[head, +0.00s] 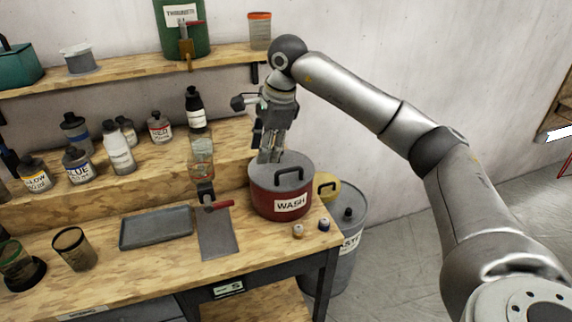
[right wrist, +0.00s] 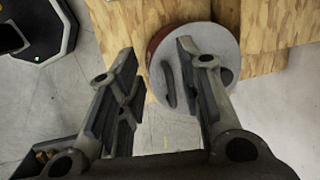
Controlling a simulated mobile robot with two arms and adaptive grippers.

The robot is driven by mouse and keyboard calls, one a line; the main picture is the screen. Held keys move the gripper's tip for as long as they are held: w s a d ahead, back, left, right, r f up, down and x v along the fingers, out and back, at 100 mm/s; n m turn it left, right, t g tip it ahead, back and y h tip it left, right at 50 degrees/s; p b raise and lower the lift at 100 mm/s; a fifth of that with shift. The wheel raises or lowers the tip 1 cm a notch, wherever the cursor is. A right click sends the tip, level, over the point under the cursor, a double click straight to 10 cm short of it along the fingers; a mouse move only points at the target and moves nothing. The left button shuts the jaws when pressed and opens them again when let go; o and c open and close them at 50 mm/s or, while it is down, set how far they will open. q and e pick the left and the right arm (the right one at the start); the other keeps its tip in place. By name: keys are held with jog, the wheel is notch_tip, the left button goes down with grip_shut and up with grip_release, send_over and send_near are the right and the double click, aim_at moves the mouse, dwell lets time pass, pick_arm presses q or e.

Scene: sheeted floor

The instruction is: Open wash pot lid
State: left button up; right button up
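The red wash pot (head: 268,204), labelled WASH, stands at the right end of the wooden bench. Its grey lid (head: 272,172) is on, with a dark arched handle (head: 290,173). My right gripper (head: 270,158) is above the back of the pot, fingers pointing down. In the right wrist view my right gripper (right wrist: 160,95) has its fingers wide apart with nothing between them. The lid (right wrist: 196,62) shows partly behind the right finger, and its handle (right wrist: 168,84) lies between the fingers, farther off. My left gripper is not in view.
Several bottles (head: 118,148) stand on the raised shelf. A grey drum (head: 348,235) stands right of the bench.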

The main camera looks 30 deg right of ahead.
notch_tip(320, 180, up, 2)
jog(key=h, duration=0.2)
send_over(286, 170)
jog(key=s+a, duration=0.1)
jog(key=s, duration=0.1)
jog(key=shift+m, duration=0.4)
jog(key=p+x, duration=0.1)
jog(key=x, duration=0.3)
jog(key=p+x, duration=0.2)
jog(key=x, duration=0.3)
jog(key=shift+s+d+f, duration=0.1)
jog(key=shift+s+d, duration=0.1)
jog(key=shift+w+f, duration=0.2)
jog(key=shift+f, duration=0.5)
grip_shut()
